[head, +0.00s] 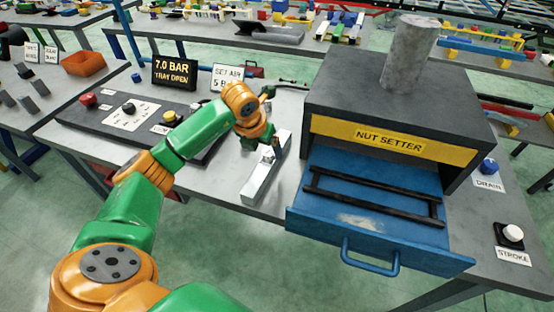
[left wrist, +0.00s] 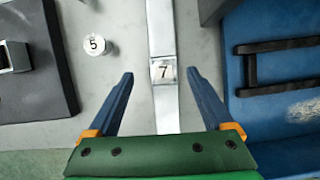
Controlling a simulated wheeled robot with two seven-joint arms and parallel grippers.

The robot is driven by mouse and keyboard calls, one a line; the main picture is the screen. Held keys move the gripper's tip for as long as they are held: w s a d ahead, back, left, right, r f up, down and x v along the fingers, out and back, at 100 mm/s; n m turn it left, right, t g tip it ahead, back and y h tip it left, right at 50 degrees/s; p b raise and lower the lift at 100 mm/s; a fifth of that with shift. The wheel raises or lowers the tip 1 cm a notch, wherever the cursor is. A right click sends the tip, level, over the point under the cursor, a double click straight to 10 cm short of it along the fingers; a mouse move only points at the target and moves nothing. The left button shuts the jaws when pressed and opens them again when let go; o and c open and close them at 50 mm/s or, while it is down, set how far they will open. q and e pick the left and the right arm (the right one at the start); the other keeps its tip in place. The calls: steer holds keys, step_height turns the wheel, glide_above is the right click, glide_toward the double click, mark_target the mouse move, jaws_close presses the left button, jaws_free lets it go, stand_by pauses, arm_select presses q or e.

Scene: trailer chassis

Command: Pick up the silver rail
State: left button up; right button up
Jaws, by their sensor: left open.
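The silver rail (head: 262,178) lies on the grey table between the black control panel and the blue drawer, pointing toward the table's front edge. In the left wrist view the rail (left wrist: 162,110) runs up the middle of the picture, with a label "7" on it. My left gripper (head: 262,152) is above the rail. In the left wrist view its two blue fingers (left wrist: 164,80) are spread apart, one on each side of the rail, with gaps between fingers and rail. The gripper hides part of the rail in the head view. My right gripper is not in view.
The nut setter (head: 400,138) stands to the right with its blue drawer (head: 330,225) pulled out, holding a black frame (head: 372,197). A control panel (head: 90,118) with buttons lies left. A sign (head: 174,72) reads "7.0 BAR TRAY OPEN". A round "5" marker (left wrist: 95,44) lies beside the rail.

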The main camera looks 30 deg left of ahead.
mark_target(265, 157)
arm_select(q)
steer(key=shift+s+d+f+p, duration=0.2)
steer(key=shift+f+p, duration=0.2)
steer(key=shift+f, duration=0.05)
steer(key=shift+s+d+f+p, duration=0.2)
steer(key=shift+f+p, duration=0.15)
steer(key=shift+f, duration=0.05)
steer(key=x, duration=0.2)
steer(key=shift+w+a+f, duration=0.2)
steer(key=shift+w, duration=0.05)
steer(key=shift+w+f, duration=0.25)
steer(key=shift+w, duration=0.15)
steer(key=shift+c, duration=0.2)
steer(key=shift+s+r, duration=0.25)
steer(key=shift+s, duration=0.05)
steer(key=c, duration=1.1)
jaws_close()
steer(key=shift+w, duration=0.15)
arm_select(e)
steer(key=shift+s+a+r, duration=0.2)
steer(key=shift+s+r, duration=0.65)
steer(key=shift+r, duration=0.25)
